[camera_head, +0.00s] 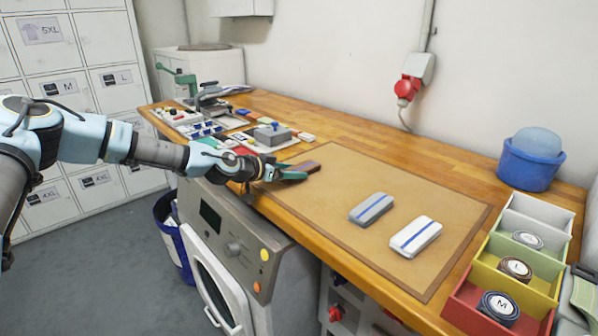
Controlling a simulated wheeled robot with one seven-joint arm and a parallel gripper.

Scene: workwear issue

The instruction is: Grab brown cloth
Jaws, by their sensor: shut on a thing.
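A brown cloth (308,167) with a darker stripe lies at the left end of the brown mat (372,165) on the wooden worktop. My gripper (299,173) reaches in from the left, low over the mat's left edge. It is shut on the brown cloth, whose far end sticks out past the fingertips. The near part of the cloth is hidden by the fingers. I cannot tell if the cloth is clear of the mat.
A grey cloth (371,207) and a white cloth (415,237), each with a blue stripe, lie on the mat. Coloured bins (474,312) with rolled items and a blue bucket (528,170) stand at the right. A stamping press (208,99) stands at the far left.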

